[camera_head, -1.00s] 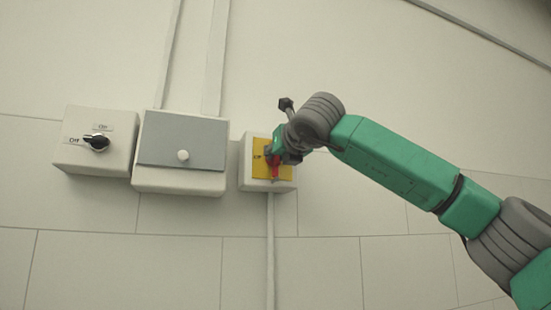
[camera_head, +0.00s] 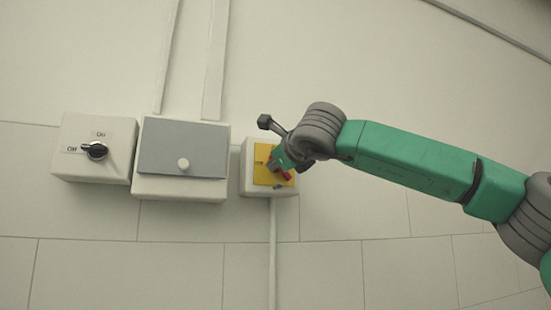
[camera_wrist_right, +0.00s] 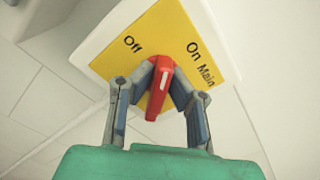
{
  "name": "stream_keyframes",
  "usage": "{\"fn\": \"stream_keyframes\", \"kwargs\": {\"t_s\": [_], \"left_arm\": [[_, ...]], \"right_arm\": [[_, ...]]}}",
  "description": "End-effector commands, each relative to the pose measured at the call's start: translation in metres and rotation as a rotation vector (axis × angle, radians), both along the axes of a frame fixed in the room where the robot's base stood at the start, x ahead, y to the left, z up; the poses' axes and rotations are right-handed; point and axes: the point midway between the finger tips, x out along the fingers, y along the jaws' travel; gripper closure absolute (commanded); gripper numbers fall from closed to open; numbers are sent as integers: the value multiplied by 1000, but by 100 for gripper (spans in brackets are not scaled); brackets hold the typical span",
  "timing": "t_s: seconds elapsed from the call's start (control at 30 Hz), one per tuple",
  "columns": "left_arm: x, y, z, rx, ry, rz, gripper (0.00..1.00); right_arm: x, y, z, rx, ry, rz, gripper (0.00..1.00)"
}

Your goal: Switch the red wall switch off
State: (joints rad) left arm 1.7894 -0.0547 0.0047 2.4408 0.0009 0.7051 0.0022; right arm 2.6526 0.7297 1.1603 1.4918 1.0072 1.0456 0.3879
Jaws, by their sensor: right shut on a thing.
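The red wall switch (camera_head: 286,175) is a rotary handle on a yellow plate (camera_head: 260,152), fixed to a white box (camera_head: 249,187) on the wall. In the head view the handle slants down to the right and is partly hidden by my right gripper (camera_head: 281,161). In the right wrist view the red handle (camera_wrist_right: 157,98) stands between the two fingers of my right gripper (camera_wrist_right: 163,82), which is shut on it. The yellow plate there (camera_wrist_right: 175,32) reads "Off" at the left and "On Main" at the right. My left gripper is not in view.
Left of the switch box is a white box with a grey lid (camera_head: 183,142) and a round knob. Further left is a white box with a black rotary knob (camera_head: 95,151) and On and Off labels. Conduits run up and down the wall.

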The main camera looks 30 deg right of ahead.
Motion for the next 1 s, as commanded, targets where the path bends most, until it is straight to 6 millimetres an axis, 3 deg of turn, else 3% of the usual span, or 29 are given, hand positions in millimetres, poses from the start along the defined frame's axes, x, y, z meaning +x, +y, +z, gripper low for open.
{"fn": "stream_keyframes", "kwargs": {"t_s": [0.6, 1.0], "left_arm": [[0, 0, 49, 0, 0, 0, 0], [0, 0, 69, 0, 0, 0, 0]], "right_arm": [[2, 3, -5, -557, 147, 4, 100], [2, 3, -10, -794, 206, 7, 100]]}}
